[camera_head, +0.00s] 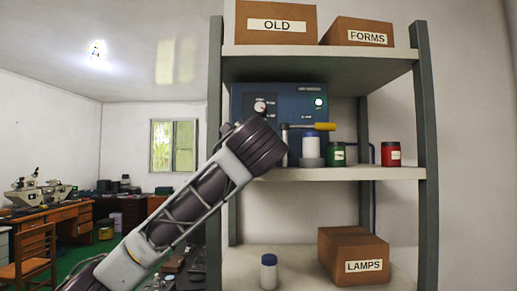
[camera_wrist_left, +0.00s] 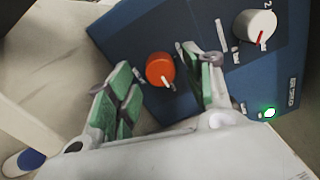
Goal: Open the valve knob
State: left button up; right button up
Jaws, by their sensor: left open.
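A blue control box (camera_head: 285,98) stands on the middle shelf. In the left wrist view, its face (camera_wrist_left: 200,20) carries an orange-red round knob (camera_wrist_left: 160,68) with a pale pointer mark, and a white knob (camera_wrist_left: 255,26) with a red mark. The white knob also shows in the head view (camera_head: 260,106); the orange one is hidden there behind my left arm. My left gripper (camera_wrist_left: 157,70) is open, its green-padded fingers on either side of the orange knob in the picture. I cannot tell whether they touch it. My right gripper is out of view.
The shelf above (camera_head: 330,62) and the uprights bound the space. A bottle (camera_head: 269,272) and a LAMPS box (camera_head: 352,257) sit below.

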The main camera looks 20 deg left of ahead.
pick_arm(q)
jog(key=v, duration=1.2)
jog(key=shift+f, duration=0.15)
dwell(0.6)
